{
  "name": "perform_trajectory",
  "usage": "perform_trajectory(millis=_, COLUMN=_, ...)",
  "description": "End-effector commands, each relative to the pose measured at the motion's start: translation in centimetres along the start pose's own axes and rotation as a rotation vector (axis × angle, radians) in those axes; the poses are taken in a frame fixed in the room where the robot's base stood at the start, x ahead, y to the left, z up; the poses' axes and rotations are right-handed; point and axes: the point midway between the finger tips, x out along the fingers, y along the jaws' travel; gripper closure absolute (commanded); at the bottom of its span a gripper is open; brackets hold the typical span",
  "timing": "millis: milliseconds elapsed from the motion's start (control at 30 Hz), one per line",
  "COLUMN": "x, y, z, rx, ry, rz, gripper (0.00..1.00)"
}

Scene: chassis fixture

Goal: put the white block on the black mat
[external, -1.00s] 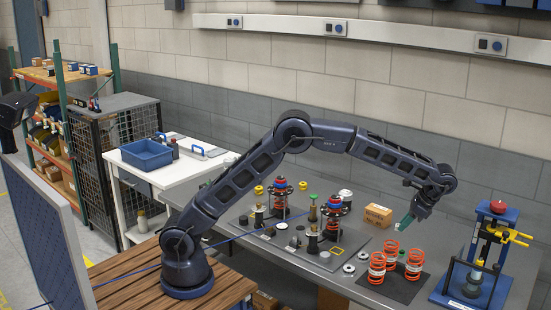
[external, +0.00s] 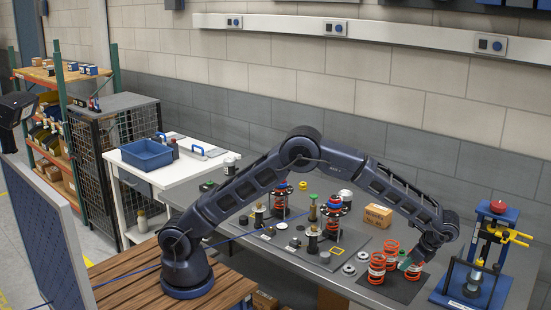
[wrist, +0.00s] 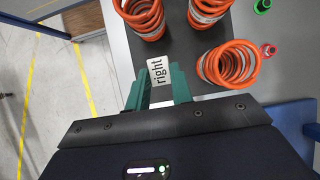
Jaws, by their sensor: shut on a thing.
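The white block (wrist: 158,70), printed with the word "right", sits between the green fingertips of my gripper (wrist: 158,82) in the wrist view. My gripper is shut on it. In the external view my gripper (external: 405,264) points down, low over the black mat (external: 405,292), beside the orange springs. The block cannot be made out there. In the wrist view the mat (wrist: 182,42) lies beneath and ahead of the block, near the mat's edge. I cannot tell whether the block touches it.
Several orange springs (external: 376,268) stand on the mat close to my gripper. A blue press stand (external: 470,285) is to the right. A cardboard box (external: 377,216) stands behind. A grey tray with parts (external: 290,247) lies to the left. Small red and green rings (wrist: 264,5) lie near the springs.

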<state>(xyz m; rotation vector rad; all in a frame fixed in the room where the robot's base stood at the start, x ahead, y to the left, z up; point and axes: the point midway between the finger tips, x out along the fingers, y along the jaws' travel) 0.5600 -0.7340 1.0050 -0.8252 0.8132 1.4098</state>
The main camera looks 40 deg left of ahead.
Motion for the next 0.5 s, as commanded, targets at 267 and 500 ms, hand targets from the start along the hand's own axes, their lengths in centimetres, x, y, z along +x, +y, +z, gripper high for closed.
perform_trajectory(millis=267, x=3.6, y=0.0, z=-2.0, rx=0.000, ry=-0.001, rz=0.000, gripper=0.99)
perform_trajectory(millis=500, x=4.8, y=0.0, z=-2.7, rx=0.000, ry=-0.002, rz=0.001, gripper=0.99)
